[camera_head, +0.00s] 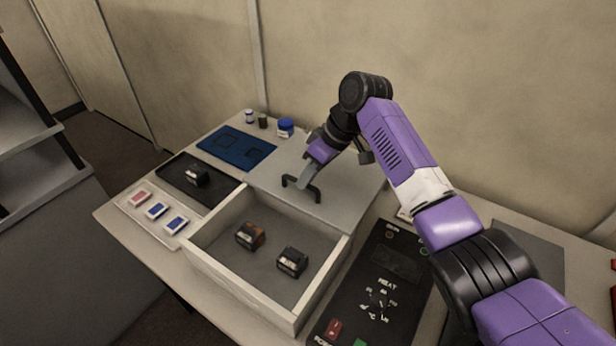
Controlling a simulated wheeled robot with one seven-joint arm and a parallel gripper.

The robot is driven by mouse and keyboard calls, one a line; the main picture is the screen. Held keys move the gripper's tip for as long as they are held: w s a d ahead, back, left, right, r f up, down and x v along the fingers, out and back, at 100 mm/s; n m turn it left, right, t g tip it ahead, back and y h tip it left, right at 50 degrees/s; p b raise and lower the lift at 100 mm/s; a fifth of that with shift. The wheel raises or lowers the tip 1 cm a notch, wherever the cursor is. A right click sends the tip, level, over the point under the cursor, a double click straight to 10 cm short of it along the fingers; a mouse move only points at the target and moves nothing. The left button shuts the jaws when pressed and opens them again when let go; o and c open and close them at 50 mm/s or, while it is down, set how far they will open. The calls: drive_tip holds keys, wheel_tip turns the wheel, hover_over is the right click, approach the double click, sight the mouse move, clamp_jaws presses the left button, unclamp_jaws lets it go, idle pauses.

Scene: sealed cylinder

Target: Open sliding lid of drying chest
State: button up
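The drying chest (243,286) is a light grey box on the table. Its front part is uncovered, and two small dark blocks, one with an orange-brown side (250,235) and one with a pale label (292,262), lie on its floor. The grey sliding lid (341,203) covers the rear part and bears a black bar handle (301,187). My gripper (306,180) points down at the handle from behind. Its fingertips are at or very near the bar; whether they are closed on it cannot be told from this angle.
A black tray (222,188) with a dark block, a strip with small coloured cards (157,211) and a blue mat (236,147) lie left of the chest. Small jars (286,127) stand behind. A black control panel (345,296) lies right of the chest.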

drive_tip(key=shift+o, duration=1.1)
drive_tip(key=shift+r, duration=0.1)
drive_tip(key=b+v, duration=0.1)
drive_tip(key=v, duration=0.6)
drive_tip(key=shift+r, duration=0.3)
drive_tip(key=shift+d, duration=0.1)
